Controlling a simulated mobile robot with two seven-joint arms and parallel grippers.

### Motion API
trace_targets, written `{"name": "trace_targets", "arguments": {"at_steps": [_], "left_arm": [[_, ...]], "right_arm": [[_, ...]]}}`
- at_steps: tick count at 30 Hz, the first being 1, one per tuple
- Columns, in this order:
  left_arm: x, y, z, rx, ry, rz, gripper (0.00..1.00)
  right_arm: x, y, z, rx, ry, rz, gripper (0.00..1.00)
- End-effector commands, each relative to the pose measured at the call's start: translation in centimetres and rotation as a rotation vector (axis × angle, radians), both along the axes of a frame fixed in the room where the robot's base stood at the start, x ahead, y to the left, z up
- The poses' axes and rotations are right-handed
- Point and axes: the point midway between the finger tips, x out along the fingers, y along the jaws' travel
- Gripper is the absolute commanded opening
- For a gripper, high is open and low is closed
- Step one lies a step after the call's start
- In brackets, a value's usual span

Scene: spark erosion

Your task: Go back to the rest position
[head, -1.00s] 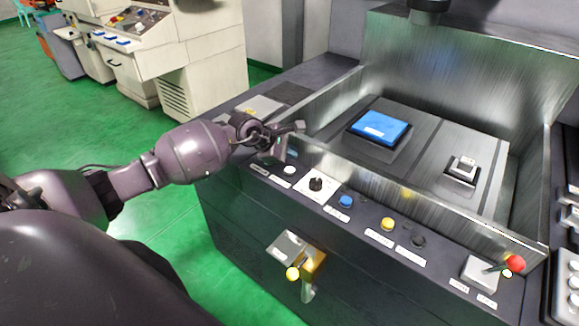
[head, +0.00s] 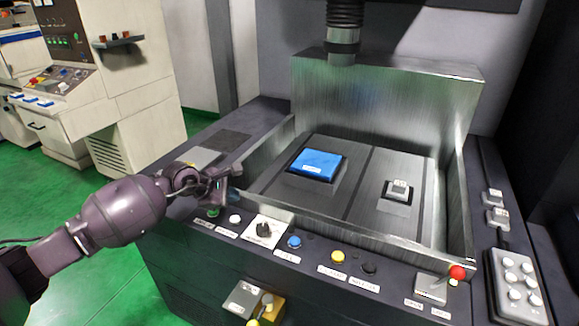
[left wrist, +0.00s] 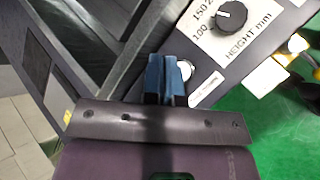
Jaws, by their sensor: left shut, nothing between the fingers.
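My left gripper (head: 228,182) is over the left end of the machine's control panel, close to the tank's front left corner. Its blue fingers (left wrist: 165,80) are together with nothing between them in the left wrist view. A white button (head: 236,218) lies just below the gripper in the head view. The black height knob (head: 264,229) is to the right of it, and the knob also shows ahead of the fingers in the left wrist view (left wrist: 231,15). I cannot tell whether the fingers touch the panel. My right gripper is not in view.
The tank (head: 450,225) holds a blue block (head: 318,162) and a small grey piece (head: 398,190). A red-knobbed lever (head: 457,272) stands up at the panel's right. A yellow-knobbed lever (head: 267,299) sticks out from the front. Green floor (head: 100,185) is clear at left.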

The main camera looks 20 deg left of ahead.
Motion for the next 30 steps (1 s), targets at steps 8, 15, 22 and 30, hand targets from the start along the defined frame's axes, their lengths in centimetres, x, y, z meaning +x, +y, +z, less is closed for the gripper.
{"name": "trace_targets", "arguments": {"at_steps": [8, 15, 22, 30], "left_arm": [[0.2, -0.1, 0.2, -0.039, 0.002, 0.038, 0.0], [1.4, -3.2, 4.3, -0.506, -0.017, 0.2, 0.0], [1.6, -7.0, 9.0, -1.113, 0.067, 0.346, 0.0], [-0.5, -8.3, 9.0, -1.851, 0.332, 0.621, 0.0]], "right_arm": [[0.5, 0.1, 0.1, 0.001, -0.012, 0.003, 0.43], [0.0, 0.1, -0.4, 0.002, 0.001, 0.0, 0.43], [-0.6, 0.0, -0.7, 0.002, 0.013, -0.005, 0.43], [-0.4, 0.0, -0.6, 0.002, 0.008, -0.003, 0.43]]}}
